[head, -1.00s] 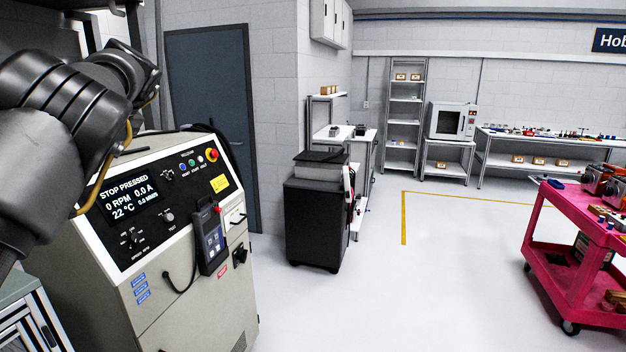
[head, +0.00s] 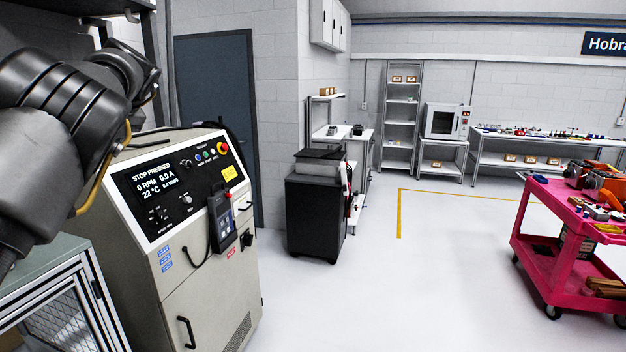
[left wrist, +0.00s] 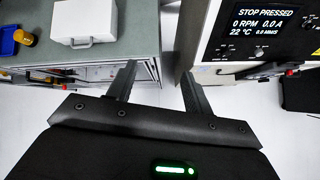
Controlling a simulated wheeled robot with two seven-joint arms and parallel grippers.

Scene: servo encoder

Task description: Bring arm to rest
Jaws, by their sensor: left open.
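My left arm comes in from the left in the head view, raised and folded in front of the control cabinet (head: 190,235). Its gripper is out of frame there. The cabinet display (head: 155,181) reads "STOP PRESSED", 0 RPM and 0.0 A. My right gripper is not in view.
A handheld device (head: 221,222) hangs on the cabinet front. A black bin-like unit (head: 315,215) stands beyond it. A pink cart (head: 540,260) with tools is at the right. A white case (left wrist: 85,22) sits on the bench. The floor in the middle is clear.

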